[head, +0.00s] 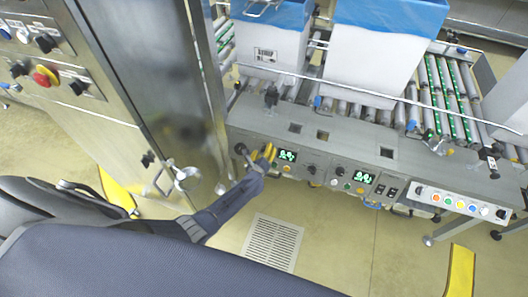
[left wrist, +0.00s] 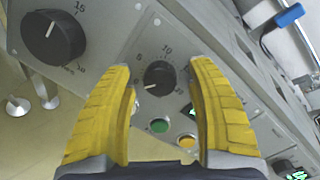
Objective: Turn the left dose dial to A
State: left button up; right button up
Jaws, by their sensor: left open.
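My left gripper (head: 265,153) is at the front panel of the grey machine (head: 310,143), just left of a green display. In the left wrist view the open yellow fingers (left wrist: 162,72) frame a small black dial (left wrist: 158,77), with a gap on each side. The dial has a white pointer line toward the lower left and a number scale around it. A larger black dial (left wrist: 53,37) is up and left of it; it shows as a black knob in the head view (head: 240,148). I cannot read any letter A. My right gripper is not in view.
A green button (left wrist: 159,125) and a yellow button (left wrist: 187,141) are just below the small dial, close to the fingers. Boxes with blue liners (head: 375,55) stand on the rollers behind. A steel cabinet (head: 160,70) rises at the left. Open floor lies in front of the panel.

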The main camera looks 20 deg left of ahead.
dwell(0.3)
pick_arm(q)
grip_shut()
dwell(0.3)
